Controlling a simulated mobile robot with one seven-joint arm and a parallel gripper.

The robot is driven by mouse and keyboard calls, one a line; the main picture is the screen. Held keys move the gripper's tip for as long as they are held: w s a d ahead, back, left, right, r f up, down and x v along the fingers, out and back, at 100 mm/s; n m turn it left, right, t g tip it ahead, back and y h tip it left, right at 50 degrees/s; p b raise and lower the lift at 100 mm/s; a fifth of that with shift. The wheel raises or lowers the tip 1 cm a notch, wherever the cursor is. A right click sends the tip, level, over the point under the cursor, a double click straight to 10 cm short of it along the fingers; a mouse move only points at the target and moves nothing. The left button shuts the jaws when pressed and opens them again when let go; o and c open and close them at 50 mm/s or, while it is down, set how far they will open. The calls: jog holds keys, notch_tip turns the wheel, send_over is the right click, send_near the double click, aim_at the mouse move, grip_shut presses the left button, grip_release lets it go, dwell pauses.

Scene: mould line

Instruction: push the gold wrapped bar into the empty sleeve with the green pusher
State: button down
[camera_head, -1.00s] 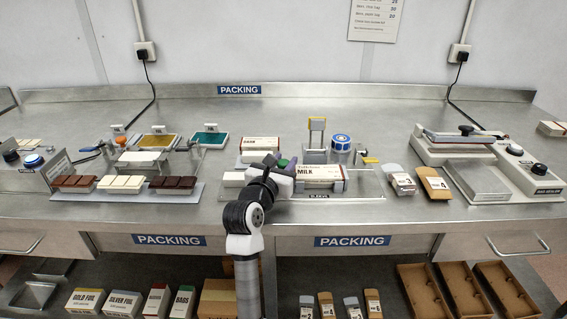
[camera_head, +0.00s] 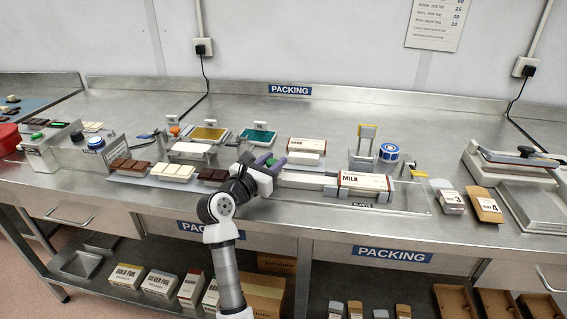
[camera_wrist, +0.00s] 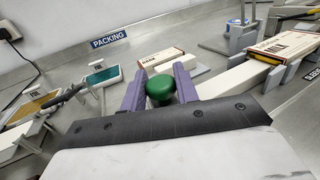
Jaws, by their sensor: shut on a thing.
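My gripper (camera_wrist: 158,88), with purple fingers, is shut on the round green knob of the pusher (camera_wrist: 160,87). In the head view my gripper (camera_head: 271,161) is at the left end of a long pale bar or guide (camera_head: 306,181). This runs right to the white and red sleeve marked MILK (camera_head: 364,184), which lies in a metal holder. The sleeve also shows at the upper right of the wrist view (camera_wrist: 287,46). My gripper is well clear of the sleeve's left end.
Another carton (camera_head: 306,146) lies behind the guide. A blue tape roll (camera_head: 389,152) and a yellow-topped stand (camera_head: 364,145) are behind the sleeve. Chocolate bars (camera_head: 172,172) lie left of my gripper. Tagged pouches (camera_head: 484,206) and a sealing machine (camera_head: 515,165) are at the right.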

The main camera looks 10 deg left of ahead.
jog(key=shift+a, duration=0.25)
jog(key=c, duration=1.1)
grip_release()
jog(key=shift+a, duration=0.15)
jog(key=b+v, duration=0.3)
jog(key=v, duration=1)
jog(key=shift+s, duration=0.4)
jog(key=shift+r, duration=0.1)
